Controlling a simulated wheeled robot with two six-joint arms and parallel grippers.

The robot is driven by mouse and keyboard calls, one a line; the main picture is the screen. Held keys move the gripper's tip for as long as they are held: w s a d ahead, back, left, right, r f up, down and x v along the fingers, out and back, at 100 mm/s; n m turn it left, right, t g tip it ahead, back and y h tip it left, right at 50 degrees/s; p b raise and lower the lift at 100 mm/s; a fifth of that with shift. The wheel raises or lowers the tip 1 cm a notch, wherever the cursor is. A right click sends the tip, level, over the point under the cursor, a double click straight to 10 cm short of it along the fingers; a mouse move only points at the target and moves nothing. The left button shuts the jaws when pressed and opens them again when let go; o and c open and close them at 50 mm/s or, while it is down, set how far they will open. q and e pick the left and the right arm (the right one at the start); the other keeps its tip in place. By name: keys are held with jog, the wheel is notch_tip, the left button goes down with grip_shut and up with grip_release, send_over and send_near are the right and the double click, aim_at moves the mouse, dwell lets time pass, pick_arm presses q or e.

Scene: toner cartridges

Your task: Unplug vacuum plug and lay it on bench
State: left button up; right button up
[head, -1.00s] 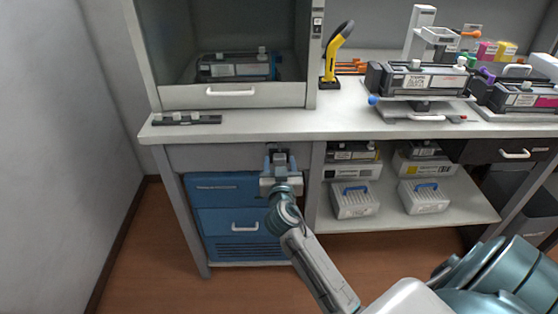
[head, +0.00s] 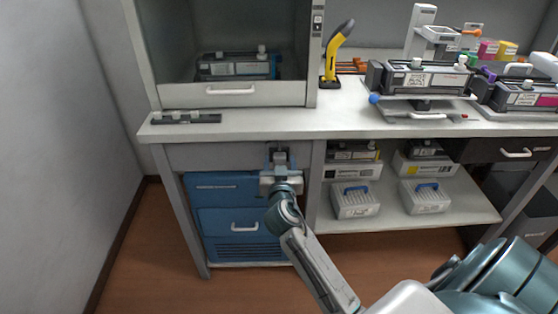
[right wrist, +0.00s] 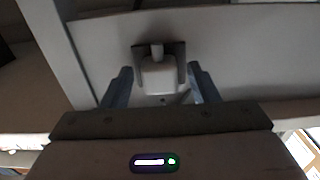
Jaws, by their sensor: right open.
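The vacuum plug (right wrist: 158,75) is a pale block with a narrow stem in the right wrist view. It sits in a dark U-shaped socket (right wrist: 179,54) on the bench's front panel. My right gripper (right wrist: 159,82) is open, with one finger on each side of the plug and a visible gap at both sides. In the head view my right gripper (head: 279,160) is at the bench front, just under the top's edge, and mostly hides the plug and socket. The bench top (head: 260,121) is above it. My left gripper is not in view.
A dark strip (head: 186,118) lies at the bench's left front edge. A yellow handheld tool (head: 338,50) stands beside the hood (head: 180,98). Toner cartridges (head: 420,79) are at the right. Blue drawers (head: 222,189) are below my gripper. The bench's front middle is clear.

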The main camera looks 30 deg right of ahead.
grip_shut()
jog(key=shift+b+v, duration=0.45)
jog(key=shift+v, duration=2.55)
